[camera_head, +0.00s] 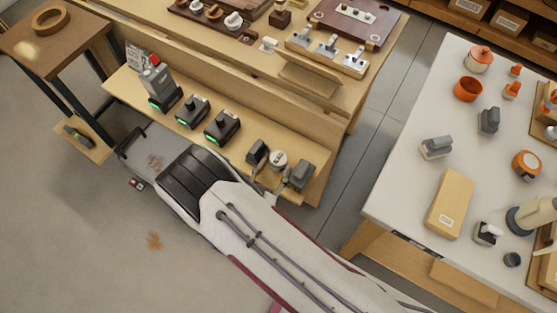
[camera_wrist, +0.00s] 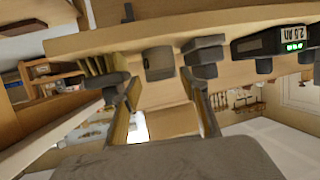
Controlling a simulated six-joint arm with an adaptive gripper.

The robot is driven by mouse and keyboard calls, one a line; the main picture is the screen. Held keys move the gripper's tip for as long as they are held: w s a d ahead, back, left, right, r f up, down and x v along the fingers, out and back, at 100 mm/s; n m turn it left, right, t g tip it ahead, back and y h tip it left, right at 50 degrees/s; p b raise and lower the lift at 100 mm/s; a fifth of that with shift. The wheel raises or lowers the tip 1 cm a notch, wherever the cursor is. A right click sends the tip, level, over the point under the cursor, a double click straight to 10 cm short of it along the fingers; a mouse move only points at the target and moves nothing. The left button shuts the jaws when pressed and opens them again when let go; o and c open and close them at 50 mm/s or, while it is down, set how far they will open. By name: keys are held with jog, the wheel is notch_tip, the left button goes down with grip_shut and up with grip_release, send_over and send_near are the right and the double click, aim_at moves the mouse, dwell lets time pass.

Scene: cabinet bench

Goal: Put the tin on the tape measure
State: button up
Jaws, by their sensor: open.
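My gripper (camera_head: 279,165) appears at the right end of the bench's low front shelf, its two dark pads apart. A small pale round thing (camera_head: 278,158), perhaps the tin, shows between the pads; I cannot tell whether either touches it. In the wrist view my gripper's fingers (camera_wrist: 165,97) stand apart, and a grey rounded block (camera_wrist: 158,62) shows beyond them; I cannot tell what it is. A round orange thing with a pale face (camera_head: 527,163), perhaps the tape measure, sits on the white table (camera_head: 405,190) at the right.
Chargers with green lights (camera_head: 222,125) stand along the shelf left of my gripper. A floor gap (camera_head: 365,140) separates bench and table.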

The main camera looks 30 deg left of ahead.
aim_at(275, 165)
jog(key=shift+x, duration=2.55)
jog(key=shift+a, duration=0.1)
jog(key=c, duration=0.9)
jog(key=shift+r, duration=0.1)
jog(key=shift+c, duration=0.2)
jog(key=shift+r, duration=4.85)
